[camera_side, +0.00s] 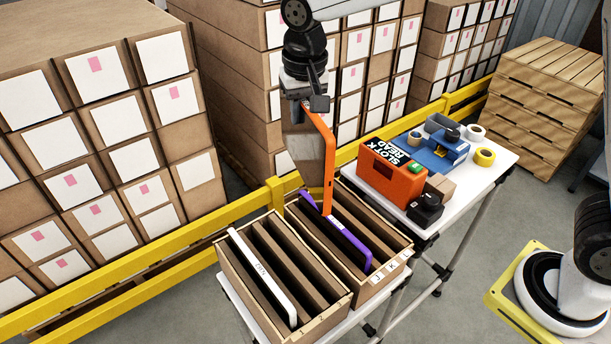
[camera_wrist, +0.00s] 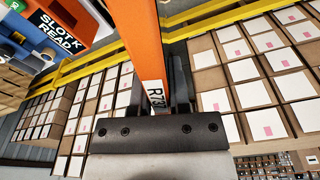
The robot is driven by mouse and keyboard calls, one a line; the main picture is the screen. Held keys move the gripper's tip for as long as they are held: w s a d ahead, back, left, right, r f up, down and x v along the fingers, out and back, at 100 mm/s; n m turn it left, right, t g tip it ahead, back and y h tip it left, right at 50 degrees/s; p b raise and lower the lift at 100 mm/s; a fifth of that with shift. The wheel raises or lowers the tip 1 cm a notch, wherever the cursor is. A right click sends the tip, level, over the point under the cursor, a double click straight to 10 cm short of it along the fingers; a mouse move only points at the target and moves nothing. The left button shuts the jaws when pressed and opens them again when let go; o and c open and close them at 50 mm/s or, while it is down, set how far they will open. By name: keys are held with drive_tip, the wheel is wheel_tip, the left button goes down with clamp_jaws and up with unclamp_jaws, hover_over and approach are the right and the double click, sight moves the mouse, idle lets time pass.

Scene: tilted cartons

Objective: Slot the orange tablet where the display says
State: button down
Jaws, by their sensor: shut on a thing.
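The orange tablet (camera_side: 329,165) hangs upright on edge, gripped near its top. In the wrist view the orange tablet (camera_wrist: 146,50) shows a white label starting "R73". My gripper (camera_side: 318,104) is shut on it, above the back of the right crate (camera_side: 368,292). The tablet's lower end overlaps the crate's back part; I cannot tell if it is inside a slot. A purple tablet (camera_side: 345,243) stands in a left-hand slot there. The orange display box (camera_side: 391,172) reads "SLOT K READ"; it also shows in the wrist view (camera_wrist: 62,30).
The left crate (camera_side: 318,322) holds a white tablet (camera_side: 262,275) among dividers. The white table (camera_side: 497,160) carries a blue device, tape rolls and a black box. A yellow rail (camera_side: 235,210) runs behind the crates, with stacked cartons (camera_side: 110,120) beyond it.

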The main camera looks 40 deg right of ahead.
drive_tip(key=r, duration=0.3)
drive_tip(key=shift+s+d, duration=0.1)
drive_tip(key=shift+d, duration=0.25)
drive_tip(key=s+d+n, duration=0.3)
drive_tip(key=s+d, duration=0.1)
drive_tip(key=d, duration=0.4)
hover_over(346, 216)
drive_tip(key=s+a, duration=0.2)
wheel_tip(346, 216, down, 16)
drive_tip(key=shift+w+d+f, duration=0.15)
drive_tip(key=shift+w+f, duration=0.1)
drive_tip(key=shift+f, duration=0.35)
drive_tip(key=shift+f, duration=0.2)
drive_tip(key=shift+f, duration=6.95)
drive_tip(key=shift+f, duration=0.35)
drive_tip(key=c, duration=0.5)
unclamp_jaws()
